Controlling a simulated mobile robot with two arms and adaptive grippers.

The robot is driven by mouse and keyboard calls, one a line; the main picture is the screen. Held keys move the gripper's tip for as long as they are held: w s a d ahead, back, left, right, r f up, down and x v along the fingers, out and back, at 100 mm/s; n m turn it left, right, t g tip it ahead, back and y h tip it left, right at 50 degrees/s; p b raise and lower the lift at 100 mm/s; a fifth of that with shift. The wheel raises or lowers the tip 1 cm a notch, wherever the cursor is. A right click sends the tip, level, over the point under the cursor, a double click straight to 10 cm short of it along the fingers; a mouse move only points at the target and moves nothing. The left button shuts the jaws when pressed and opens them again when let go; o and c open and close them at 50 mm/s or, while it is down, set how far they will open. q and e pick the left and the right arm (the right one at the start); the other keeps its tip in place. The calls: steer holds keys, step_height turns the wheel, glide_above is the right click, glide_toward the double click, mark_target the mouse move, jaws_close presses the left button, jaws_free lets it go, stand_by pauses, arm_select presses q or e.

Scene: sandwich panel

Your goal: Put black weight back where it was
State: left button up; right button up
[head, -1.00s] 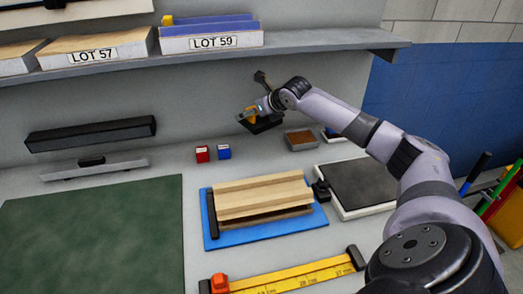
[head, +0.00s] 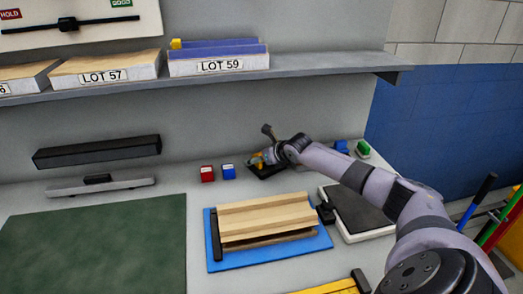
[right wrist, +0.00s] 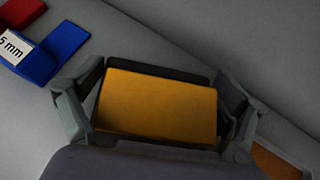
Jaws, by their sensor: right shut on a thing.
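The black weight (head: 267,172), a dark block with an orange-yellow upper part, is at the back of the bench near the wall. My right gripper (head: 260,159) is around its upper part and shut on it. In the right wrist view, the orange-yellow face (right wrist: 157,103) with a dark rim sits between the two fingers (right wrist: 162,95). I cannot tell whether its underside touches the bench. My arm hides part of the area behind it. My left gripper is not in view.
A red block (head: 207,173) and a blue block (head: 228,171) stand just left of the weight. A wooden panel on a blue base (head: 323,240) lies in front, with a black-topped plate (head: 355,211) to its right. A shelf (head: 310,68) runs above.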

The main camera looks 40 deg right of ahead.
steer(key=o, duration=1.7)
steer(key=shift+s+a+r, duration=0.1)
steer(key=shift+r, duration=0.05)
steer(key=v, duration=1)
steer(key=shift+b, duration=0.3)
steer(key=shift+v, duration=1)
